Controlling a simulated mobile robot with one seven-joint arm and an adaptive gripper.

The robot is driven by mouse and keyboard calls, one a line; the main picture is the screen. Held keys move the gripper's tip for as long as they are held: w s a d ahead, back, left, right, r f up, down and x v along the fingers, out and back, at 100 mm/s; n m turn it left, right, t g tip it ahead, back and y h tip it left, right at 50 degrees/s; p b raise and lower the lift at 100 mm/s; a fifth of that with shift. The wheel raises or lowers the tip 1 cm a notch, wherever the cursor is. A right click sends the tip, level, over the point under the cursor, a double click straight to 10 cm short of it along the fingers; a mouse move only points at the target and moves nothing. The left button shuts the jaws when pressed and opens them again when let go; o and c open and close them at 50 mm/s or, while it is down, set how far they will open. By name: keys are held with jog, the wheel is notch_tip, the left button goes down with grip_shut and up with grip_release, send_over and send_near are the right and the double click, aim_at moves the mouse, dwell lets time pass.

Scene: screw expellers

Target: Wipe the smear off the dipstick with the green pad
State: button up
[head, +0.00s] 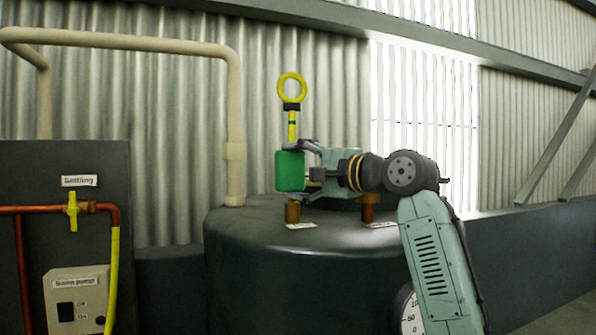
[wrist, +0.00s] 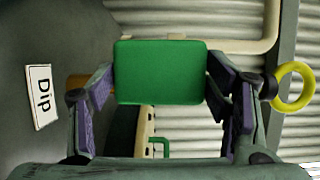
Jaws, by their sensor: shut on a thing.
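The green pad (head: 290,171) is held in my gripper (head: 299,168), above the tank top; it also shows between the fingers in the wrist view (wrist: 160,72). The dipstick (head: 292,128) stands upright, a yellow rod with a yellow ring handle and a dark collar. The ring shows at the right in the wrist view (wrist: 295,87). The pad hides the lower rod, above a brass socket (head: 292,211). I cannot tell whether the pad touches the rod. A small dark mark shows on the rod below the collar; I cannot tell if it is the smear.
The dark round tank (head: 260,235) bears a second, copper-coloured fitting (head: 367,212) below my wrist. A beige pipe (head: 236,120) rises left of the dipstick. A "Dip" label (wrist: 41,96) lies on the tank. A panel with a yellow valve (head: 73,210) stands at the left.

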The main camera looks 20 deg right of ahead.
jog(key=shift+w+p, duration=0.6)
jog(key=shift+w, duration=0.3)
jog(key=d+p, duration=0.3)
jog(key=d, duration=0.1)
jog(key=shift+r+p, duration=0.1)
jog(key=shift+p, duration=0.25)
jog(key=shift+w+a, duration=0.1)
jog(key=shift+a, duration=0.05)
jog(key=shift+a+b, duration=0.6)
jog(key=shift+a, duration=1.35)
